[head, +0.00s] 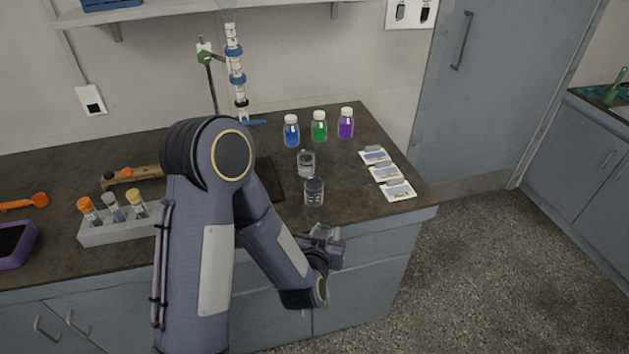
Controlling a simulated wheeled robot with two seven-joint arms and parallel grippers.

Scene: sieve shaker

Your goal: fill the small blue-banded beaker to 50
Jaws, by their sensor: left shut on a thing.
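A small clear beaker (314,192) with dark bluish markings stands upright near the front edge of the counter. Another clear beaker (306,163) with pale markings stands just behind it. I cannot tell for sure which has the blue band. A tall burette (236,72) with blue clamps hangs upright by a stand at the back. My left gripper (326,240) is low in front of the counter's front edge, below and apart from the beakers. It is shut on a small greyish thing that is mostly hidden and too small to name. My right gripper is out of view.
Blue (291,131), green (319,127) and purple (346,123) bottles stand behind the beakers. Several cards (385,173) lie to the right. A rack (125,226) with capped tubes is at the left.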

